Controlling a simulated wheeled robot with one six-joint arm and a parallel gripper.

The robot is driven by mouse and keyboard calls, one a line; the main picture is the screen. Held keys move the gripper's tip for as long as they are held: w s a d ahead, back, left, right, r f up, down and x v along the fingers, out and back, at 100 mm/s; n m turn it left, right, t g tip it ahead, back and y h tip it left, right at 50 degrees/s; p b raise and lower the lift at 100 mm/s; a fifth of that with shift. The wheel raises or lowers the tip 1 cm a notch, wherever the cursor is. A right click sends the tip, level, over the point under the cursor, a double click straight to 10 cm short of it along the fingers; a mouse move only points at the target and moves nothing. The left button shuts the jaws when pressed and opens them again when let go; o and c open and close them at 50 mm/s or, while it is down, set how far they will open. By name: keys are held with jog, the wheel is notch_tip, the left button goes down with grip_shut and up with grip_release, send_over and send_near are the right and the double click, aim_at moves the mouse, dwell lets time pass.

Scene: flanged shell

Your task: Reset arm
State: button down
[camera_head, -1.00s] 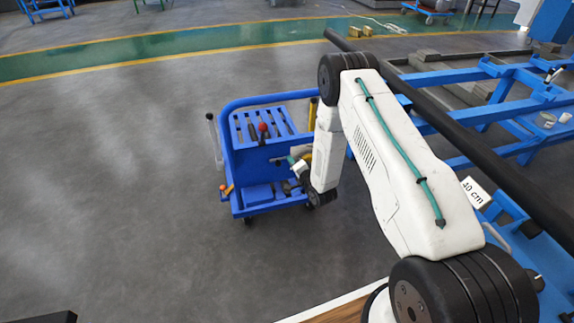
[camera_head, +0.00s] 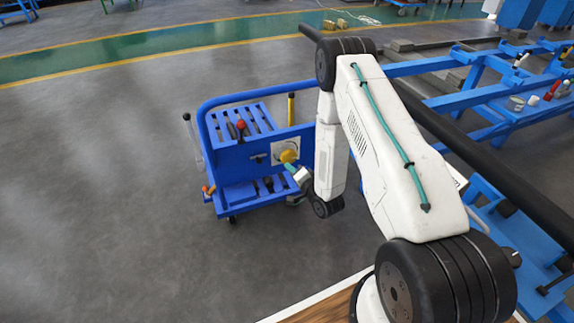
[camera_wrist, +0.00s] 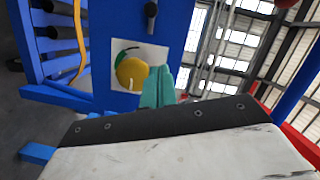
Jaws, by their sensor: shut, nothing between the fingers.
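My gripper (camera_head: 291,167) is at the end of my white arm, in front of the blue tool cart (camera_head: 233,155). In the wrist view the teal fingers of my gripper (camera_wrist: 158,88) are together, with nothing held between them. A round yellow thing (camera_wrist: 132,73) on a white panel (camera_wrist: 150,53) of the cart shows just left of the fingers. In the head view the yellow thing (camera_head: 289,156) is close to the fingertips. I cannot tell whether they touch.
The cart carries several tools with dark, red and yellow handles. A blue frame (camera_head: 480,100) with a long black bar (camera_head: 455,130) stands on the right, behind my arm. The grey floor (camera_head: 100,180) to the left is clear.

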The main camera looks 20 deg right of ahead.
jog(key=s+f+n+g, duration=0.3)
jog(key=s+f+g, duration=0.15)
jog(key=f, duration=0.35)
jog(key=s+d+r+n+g+h, duration=0.2)
jog(key=s+g, duration=0.1)
jog(key=g, duration=0.3)
jog(key=s+a+r+n+g, duration=0.1)
jog(key=s+a+r+n, duration=0.1)
jog(key=s+r, duration=0.8)
jog(key=s+a+r+n+g, duration=0.2)
jog(key=s+r, duration=0.8)
jog(key=r, duration=1.2)
jog(key=s+a+r+n+g, duration=0.2)
jog(key=s+a+r, duration=0.2)
jog(key=s+r, duration=0.7)
notch_tip(320, 180, up, 5)
jog(key=shift+r+n+h, duration=0.1)
jog(key=shift+n+h, duration=0.2)
jog(key=shift+n, duration=0.1)
